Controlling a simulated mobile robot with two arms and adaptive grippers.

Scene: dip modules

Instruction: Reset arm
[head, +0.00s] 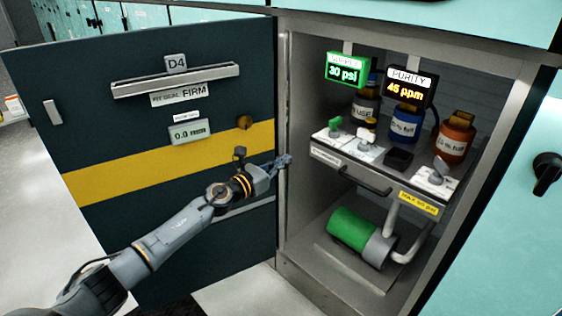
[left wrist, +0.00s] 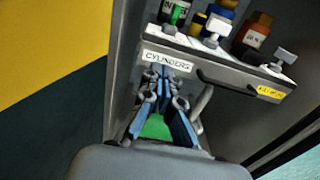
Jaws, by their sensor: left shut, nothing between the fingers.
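My left arm (head: 165,240) reaches in from the left in the head view. My left gripper (head: 284,163) is shut and empty, at the inner side of the open cabinet door, close to the cabinet's left frame. In the left wrist view its fingers (left wrist: 160,88) are together, pointing toward the front of the shelf drawer below the "CYLINDERS" label (left wrist: 166,62). My right gripper is not in view.
The dark door D4 (head: 60,150) stands open on the left. Inside the cabinet are a drawer handle (head: 365,182), valve knobs (head: 367,140), several bottles (head: 456,138), a green cylinder (head: 348,230) and displays reading 30 psi (head: 345,71) and 45 ppm (head: 408,92).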

